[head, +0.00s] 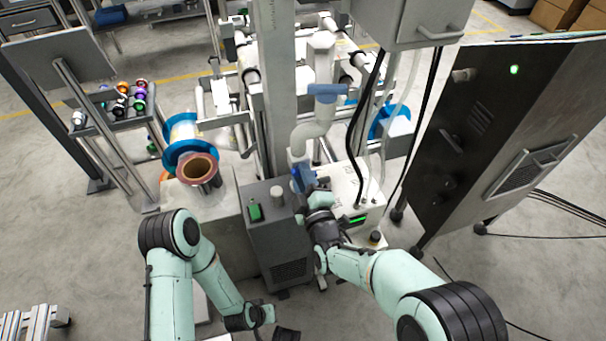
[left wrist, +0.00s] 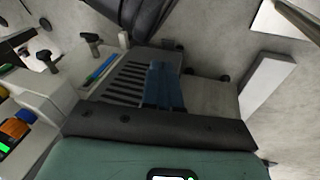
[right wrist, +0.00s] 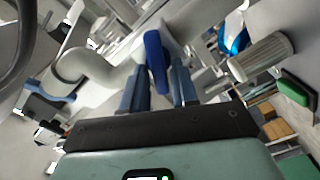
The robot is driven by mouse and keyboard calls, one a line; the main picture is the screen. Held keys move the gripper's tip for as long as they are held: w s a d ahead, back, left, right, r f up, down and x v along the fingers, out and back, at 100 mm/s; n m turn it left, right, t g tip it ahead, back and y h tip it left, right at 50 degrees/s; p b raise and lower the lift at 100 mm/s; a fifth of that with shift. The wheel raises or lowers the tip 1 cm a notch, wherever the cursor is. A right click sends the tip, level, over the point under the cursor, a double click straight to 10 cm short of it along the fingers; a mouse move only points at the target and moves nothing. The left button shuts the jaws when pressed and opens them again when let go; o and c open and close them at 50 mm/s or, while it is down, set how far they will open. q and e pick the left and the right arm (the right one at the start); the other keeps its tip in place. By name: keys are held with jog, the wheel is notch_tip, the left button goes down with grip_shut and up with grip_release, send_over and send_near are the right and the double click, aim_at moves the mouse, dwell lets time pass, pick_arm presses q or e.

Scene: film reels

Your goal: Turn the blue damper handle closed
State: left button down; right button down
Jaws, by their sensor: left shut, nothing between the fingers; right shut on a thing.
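The blue damper handle (head: 299,180) is on the white elbow pipe (head: 311,132) at the centre of the head view. In the right wrist view the handle (right wrist: 155,58) is a rounded blue bar, slightly tilted, lying between the fingertips. My right gripper (right wrist: 160,82) is shut on it, with one grey-blue finger on each side; in the head view the fingertips are partly hidden by the wrist. My left gripper (left wrist: 165,85) is shut and empty, low in front of the machine, well apart from the handle.
A grey box with a green switch (head: 254,211) stands left of the handle. A white box with a green display (head: 355,219) stands right of it, with black cables above. A dark cabinet (head: 480,130) is further right. Blue reels (head: 190,155) stand to the left.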

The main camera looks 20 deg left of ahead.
pick_arm(q)
jog(key=shift+s+d+r+p, duration=0.55)
jog(key=shift+s+r+p, duration=0.15)
jog(key=shift+r, duration=0.2)
pick_arm(e)
jog(key=n, duration=0.5)
jog(key=shift+f+n, duration=0.3)
pick_arm(q)
jog(key=shift+s, duration=0.1)
pick_arm(e)
jog(key=c, duration=1.1)
grip_release()
pick_arm(q)
jog(key=shift+s+d+r+g+h+p, duration=0.15)
jog(key=shift+s+d+r+g+p, duration=0.2)
jog(key=shift+s, duration=0.25)
jog(key=shift+s+d+r+g+h+p, duration=0.15)
jog(key=shift+s+d+r+g+p, duration=0.15)
jog(key=shift+s+r+p, duration=0.2)
pick_arm(e)
jog(key=v, duration=1.3)
jog(key=shift+s, duration=0.2)
